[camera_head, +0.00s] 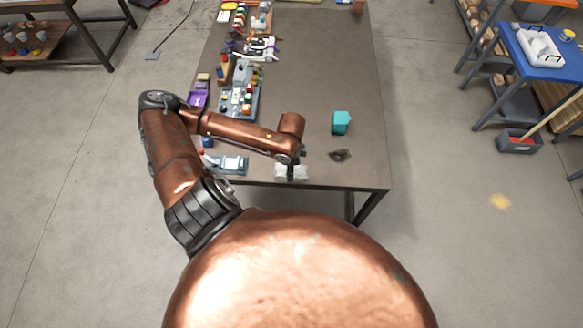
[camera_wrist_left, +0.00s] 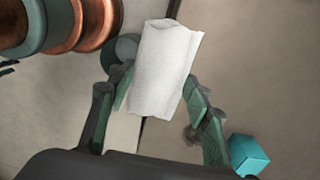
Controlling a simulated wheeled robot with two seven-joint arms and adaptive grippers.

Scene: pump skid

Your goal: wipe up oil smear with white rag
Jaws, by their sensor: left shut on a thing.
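The white rag (camera_head: 291,173) is at the table's front edge, below my left gripper (camera_head: 290,163). In the left wrist view the rag (camera_wrist_left: 165,68) is a pale textured folded piece between the fingers of my left gripper (camera_wrist_left: 160,105), which is shut on it. The oil smear (camera_head: 339,155) is a small dark patch on the table, to the right of the rag and apart from it. It also shows in the left wrist view (camera_wrist_left: 191,135), partly behind a finger. My right gripper is in neither view.
A teal block (camera_head: 341,122) stands just behind the smear and also shows in the left wrist view (camera_wrist_left: 248,155). Several parts and tools crowd the left side of the grey table (camera_head: 325,70). The table's right side is mostly clear. A blue side table (camera_head: 553,72) stands at right.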

